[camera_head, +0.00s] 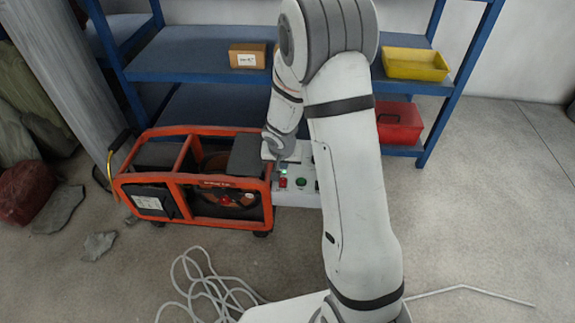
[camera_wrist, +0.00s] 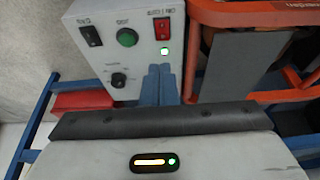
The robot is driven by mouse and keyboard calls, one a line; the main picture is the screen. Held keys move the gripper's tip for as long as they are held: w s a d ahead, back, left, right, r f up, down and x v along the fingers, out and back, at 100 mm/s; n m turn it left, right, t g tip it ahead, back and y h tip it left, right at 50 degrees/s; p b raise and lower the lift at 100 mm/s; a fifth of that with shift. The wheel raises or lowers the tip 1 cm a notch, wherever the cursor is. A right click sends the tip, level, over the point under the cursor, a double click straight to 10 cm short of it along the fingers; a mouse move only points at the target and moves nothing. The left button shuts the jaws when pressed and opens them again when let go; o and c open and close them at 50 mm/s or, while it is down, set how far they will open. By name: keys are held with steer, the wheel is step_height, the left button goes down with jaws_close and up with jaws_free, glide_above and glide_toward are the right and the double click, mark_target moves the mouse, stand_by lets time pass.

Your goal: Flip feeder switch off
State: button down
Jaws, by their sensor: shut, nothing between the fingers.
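The light grey control box (camera_head: 295,194) stands at the right end of the orange-framed machine (camera_head: 190,180). In the wrist view its panel (camera_wrist: 105,58) carries a red rocker switch (camera_wrist: 162,28), a lit green lamp (camera_wrist: 165,50), a green round button (camera_wrist: 127,37), a dark rocker switch with some red (camera_wrist: 88,30) and a black knob (camera_wrist: 119,79). The labels are too small to read surely, so I cannot tell which switch is the feeder's. My gripper (camera_wrist: 158,70) is shut and empty, its tips just below the lamp and red switch. Contact with the panel cannot be told.
A blue shelf (camera_head: 200,65) stands behind, with a cardboard box (camera_head: 247,56), a yellow bin (camera_head: 415,64) and a red box (camera_head: 398,122). A white cable (camera_head: 205,290) lies coiled on the floor in front. The floor at the right is mostly clear.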

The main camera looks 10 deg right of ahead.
mark_target(284, 181)
steer(key=b+x, duration=0.1)
steer(key=x, duration=0.2)
steer(key=b+x, duration=0.1)
steer(key=x, duration=0.2)
steer(key=b+x, duration=0.2)
steer(key=x, duration=0.1)
steer(key=shift+s+a+f, duration=0.1)
steer(key=shift+s+f, duration=0.2)
steer(key=shift+f, duration=0.15)
steer(key=shift+a, duration=0.1)
